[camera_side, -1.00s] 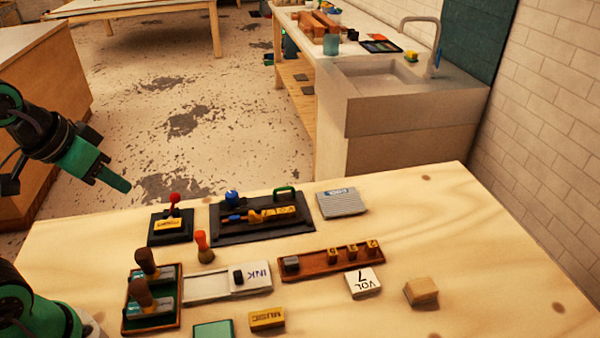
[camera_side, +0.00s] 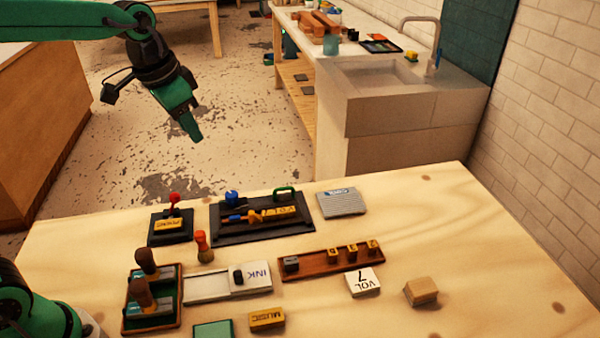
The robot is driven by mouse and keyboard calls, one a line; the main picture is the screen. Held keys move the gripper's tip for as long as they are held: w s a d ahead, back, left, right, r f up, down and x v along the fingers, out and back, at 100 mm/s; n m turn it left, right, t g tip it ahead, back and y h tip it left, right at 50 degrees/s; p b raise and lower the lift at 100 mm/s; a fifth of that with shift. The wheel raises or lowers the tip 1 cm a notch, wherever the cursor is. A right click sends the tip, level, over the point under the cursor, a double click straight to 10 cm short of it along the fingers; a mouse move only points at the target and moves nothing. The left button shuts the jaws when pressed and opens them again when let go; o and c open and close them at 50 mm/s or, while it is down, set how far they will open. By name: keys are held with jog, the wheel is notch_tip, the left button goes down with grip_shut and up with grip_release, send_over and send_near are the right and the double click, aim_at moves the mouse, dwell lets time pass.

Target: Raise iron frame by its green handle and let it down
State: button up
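The iron frame (camera_side: 235,238) is a dark, flat rectangular frame lying on the table towards the back. Its green handle (camera_side: 286,188) is a small loop standing at the frame's back right edge. A blue knob (camera_side: 232,196) sits at its back left, and yellow lettered pieces (camera_side: 280,212) lie in a row inside it. My gripper (camera_side: 193,134) hangs in the air at the upper left, well above and left of the frame, pointing down. Nothing shows held in it; its fingers overlap from this side, so I cannot tell whether they are apart.
A dark box with a red-knobbed lever (camera_side: 173,202) stands left of the frame, and a grey ridged block (camera_side: 341,203) lies to its right. In front are an orange-topped peg (camera_side: 202,245), a white INK slide (camera_side: 222,283) and a brown rack (camera_side: 330,260). The table's right side is mostly clear.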

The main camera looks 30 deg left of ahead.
jog(key=w+d+f+m+g, duration=0.1)
jog(key=w+d+f, duration=0.1)
jog(key=w+f, duration=0.3)
jog(key=w+d+f+m+g, duration=0.1)
jog(key=w+d+f+m, duration=0.1)
jog(key=w+f, duration=0.3)
jog(key=w+d+f+m+g, duration=0.1)
jog(key=w+d+f+m, duration=0.1)
jog(key=w+f, duration=0.3)
jog(key=shift+w+d+f, duration=0.15)
jog(key=shift+w+d, duration=0.05)
jog(key=shift+w, duration=0.5)
jog(key=shift+w+d+f, duration=0.1)
jog(key=shift+w+d, duration=0.1)
jog(key=shift+w, duration=0.55)
jog(key=shift+w+d+f, duration=0.15)
jog(key=shift+w+d, duration=0.05)
jog(key=shift+w, duration=0.5)
jog(key=shift+f, duration=0.1)
jog(key=shift+f, duration=3.8)
grip_shut()
